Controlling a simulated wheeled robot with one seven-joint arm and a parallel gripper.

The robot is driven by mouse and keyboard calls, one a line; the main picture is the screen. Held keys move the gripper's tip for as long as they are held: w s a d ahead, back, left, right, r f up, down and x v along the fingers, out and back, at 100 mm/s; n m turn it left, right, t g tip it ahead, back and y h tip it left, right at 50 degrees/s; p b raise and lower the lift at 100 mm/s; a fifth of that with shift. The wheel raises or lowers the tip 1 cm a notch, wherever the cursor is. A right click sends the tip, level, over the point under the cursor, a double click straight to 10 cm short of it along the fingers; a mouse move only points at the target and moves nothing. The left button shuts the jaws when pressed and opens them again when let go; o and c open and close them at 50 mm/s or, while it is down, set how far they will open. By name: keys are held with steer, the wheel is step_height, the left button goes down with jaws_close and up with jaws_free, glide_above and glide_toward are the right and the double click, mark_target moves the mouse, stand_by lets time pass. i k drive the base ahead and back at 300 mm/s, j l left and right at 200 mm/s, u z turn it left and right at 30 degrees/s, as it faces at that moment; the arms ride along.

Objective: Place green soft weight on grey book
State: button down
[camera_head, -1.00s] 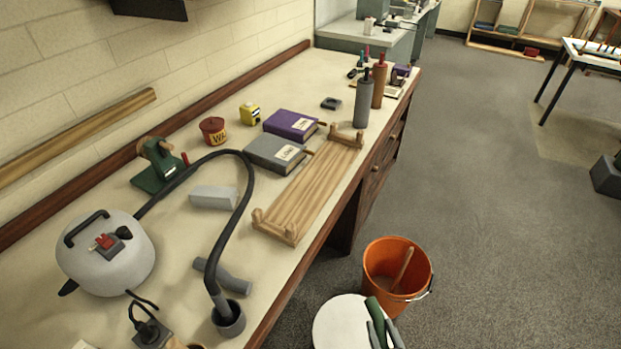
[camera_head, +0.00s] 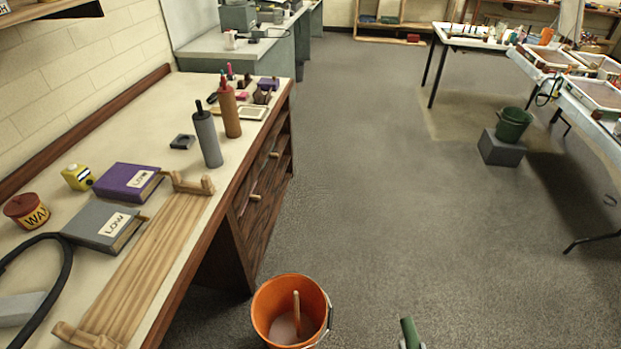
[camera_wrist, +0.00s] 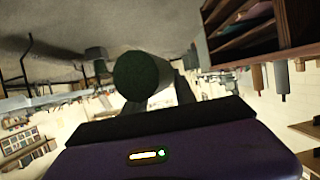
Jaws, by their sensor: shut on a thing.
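The grey book (camera_head: 103,226) lies flat on the bench with a "LOW" label, just in front of the purple book (camera_head: 128,182). Its top is bare. The green soft weight (camera_head: 410,333) shows as a dark green stub at the bottom edge of the head view, low over the floor side and well right of the bench. In the wrist view its round end (camera_wrist: 142,76) faces the camera. My gripper (camera_wrist: 160,97) is shut on it, and the weight hides part of the fingers.
A wooden rack (camera_head: 148,265) lies along the bench's front edge beside the grey book. A grey roller (camera_head: 207,138) and a brown roller (camera_head: 229,112) stand behind it. An orange bucket (camera_head: 290,312) is on the floor. Open floor lies to the right.

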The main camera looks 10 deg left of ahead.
mark_target(120, 226)
steer(key=i+l+z, duration=0.15)
steer(key=i+z, duration=0.2)
steer(key=i, duration=0.15)
steer(key=i+z, duration=0.3)
steer(key=i, duration=0.25)
steer(key=i+j+z, duration=0.1)
steer(key=i+z, duration=0.25)
steer(key=i, duration=0.2)
steer(key=i+l, duration=0.1)
steer(key=i, duration=0.7)
steer(key=i+u, duration=0.1)
steer(key=i, duration=0.65)
steer(key=i+l+u, duration=0.1)
steer(key=u, duration=3.35)
